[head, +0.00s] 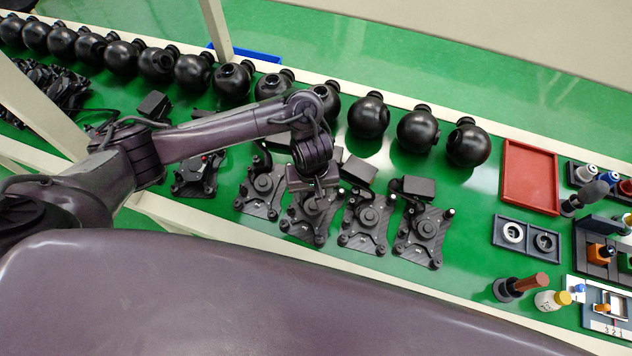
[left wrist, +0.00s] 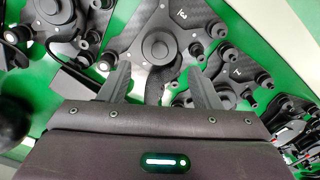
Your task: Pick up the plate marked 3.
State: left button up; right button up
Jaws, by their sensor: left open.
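The plate marked 3 is a dark carbon-textured plate with a round hub and corner posts. In the left wrist view this plate (left wrist: 150,22) is at top centre, with a pale 3-like mark to the right of its hub. In the head view it appears to be the plate (head: 312,222) under my left gripper (head: 314,192). My left gripper also shows in the left wrist view (left wrist: 160,82), with its two fingers apart at the plate's near edge. A dark curved part of the plate or a cable shows between them. Whether the fingers touch anything is unclear. My right gripper is not in view.
Similar plates flank it: one marked 2 (left wrist: 230,65), and others in the row (head: 365,222) (head: 420,238). Black spheres (head: 368,117) line the back of the green table. A red tray (head: 529,177) and small bottles (head: 552,299) stand at right, with bare green table left of them.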

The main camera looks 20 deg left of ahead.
aim_at(313, 204)
pick_arm(q)
notch_tip(313, 204, down, 6)
jog(key=shift+s+d+f+b, duration=0.1)
jog(key=shift+s+b, duration=0.05)
jog(key=shift+b, duration=1)
jog(key=shift+f, duration=0.6)
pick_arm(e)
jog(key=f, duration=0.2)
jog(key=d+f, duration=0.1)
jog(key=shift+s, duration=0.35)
pick_arm(q)
jog(key=shift+c, duration=0.5)
jog(key=c, duration=0.8)
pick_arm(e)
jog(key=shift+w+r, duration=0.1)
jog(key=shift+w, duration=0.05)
pick_arm(q)
jog(key=shift+r, duration=0.15)
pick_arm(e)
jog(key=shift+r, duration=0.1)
